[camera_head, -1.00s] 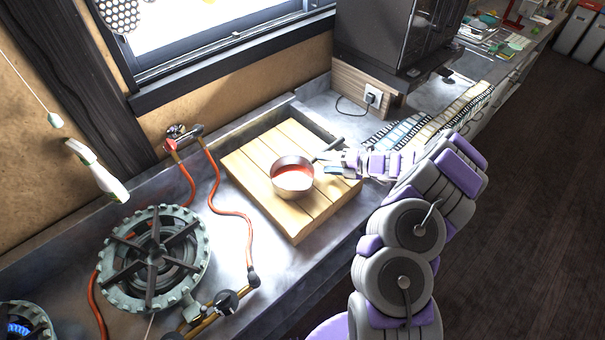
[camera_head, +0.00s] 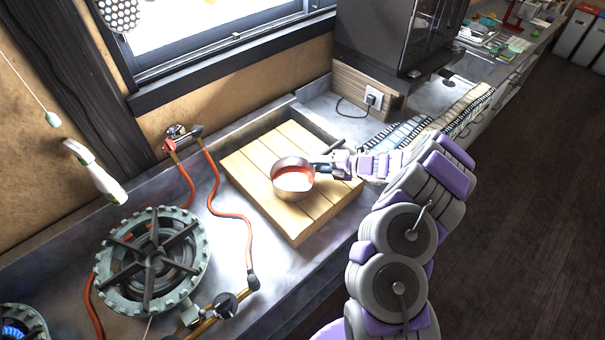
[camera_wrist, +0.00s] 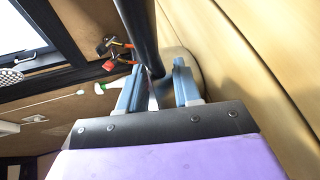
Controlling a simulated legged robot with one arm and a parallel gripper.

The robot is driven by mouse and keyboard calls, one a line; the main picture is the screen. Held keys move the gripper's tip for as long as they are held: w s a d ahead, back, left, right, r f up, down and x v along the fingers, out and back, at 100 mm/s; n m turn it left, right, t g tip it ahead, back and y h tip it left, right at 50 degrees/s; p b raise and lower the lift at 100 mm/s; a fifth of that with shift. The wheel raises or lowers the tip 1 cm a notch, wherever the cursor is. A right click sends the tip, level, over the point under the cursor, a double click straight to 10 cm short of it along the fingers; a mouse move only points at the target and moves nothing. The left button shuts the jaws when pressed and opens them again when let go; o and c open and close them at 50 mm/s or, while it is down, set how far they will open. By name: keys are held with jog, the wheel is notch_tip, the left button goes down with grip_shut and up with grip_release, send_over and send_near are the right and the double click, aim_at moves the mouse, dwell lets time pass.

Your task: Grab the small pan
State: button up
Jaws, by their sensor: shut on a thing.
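The small pan (camera_head: 292,180) is a metal pan with red contents. It sits on the slatted wooden board (camera_head: 250,165) set in the counter. Its dark handle (camera_head: 333,147) points up and to the right. My gripper (camera_head: 322,168) is at the handle side of the pan, coming from the right. In the wrist view the dark handle (camera_wrist: 141,40) runs between the two blue-grey fingers of my gripper (camera_wrist: 157,88), which are closed on it. The pan's bowl is mostly hidden in the wrist view.
A gas burner (camera_head: 152,262) stands at the left, with a red hose (camera_head: 222,212) between it and the board. A second burner (camera_head: 20,325) has a blue flame. A dark cabinet (camera_head: 385,40) and a wall socket (camera_head: 372,97) are behind.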

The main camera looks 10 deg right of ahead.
jog(key=shift+s+f, duration=0.1)
jog(key=shift+f, duration=0.05)
grip_shut()
jog(key=shift+s+a+f, duration=0.1)
jog(key=shift+w+a+r+p, duration=0.1)
jog(key=shift+r+p, duration=0.15)
jog(key=shift+r, duration=0.25)
jog(key=shift+w+a+r+p, duration=0.1)
jog(key=shift+r+p, duration=0.1)
jog(key=shift+r, duration=0.3)
jog(key=s+a+r+p, duration=0.1)
jog(key=s+p, duration=0.1)
jog(key=s, duration=0.5)
jog(key=s+a+r+p, duration=0.1)
jog(key=s+r+p, duration=0.1)
jog(key=s, duration=0.6)
jog(key=shift+s+a+r, duration=0.15)
jog(key=shift+s+a, duration=0.05)
jog(key=shift+s, duration=0.1)
